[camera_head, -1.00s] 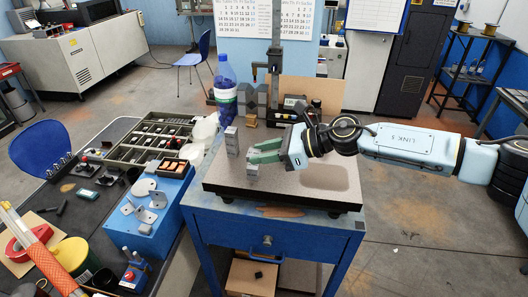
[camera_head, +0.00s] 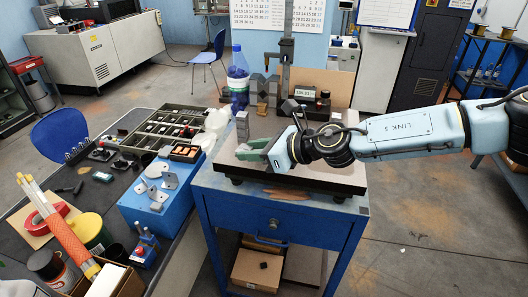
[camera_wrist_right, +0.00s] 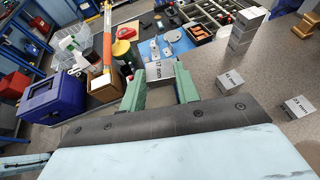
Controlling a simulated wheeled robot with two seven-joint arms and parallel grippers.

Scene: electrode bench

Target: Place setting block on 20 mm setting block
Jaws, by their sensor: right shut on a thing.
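My right gripper (camera_head: 254,152) is low over the left part of the granite plate in the head view. In the wrist view its green fingers (camera_wrist_right: 160,92) are shut on a grey setting block (camera_wrist_right: 161,71), whose label seems to read 17 mm. A short upright stack of grey setting blocks (camera_head: 242,127) stands on the plate just beyond the fingers. It also shows at the upper right of the wrist view (camera_wrist_right: 243,30), apart from the held block. I cannot read a 20 mm label on it. My left gripper is not in view.
Two loose setting blocks, one marked about 15 mm (camera_wrist_right: 230,80) and one marked 23 mm (camera_wrist_right: 298,106), lie on the plate (camera_head: 318,180). A bottle (camera_head: 238,80) and a height gauge (camera_head: 286,60) stand behind. A parts tray (camera_head: 160,132) is to the left.

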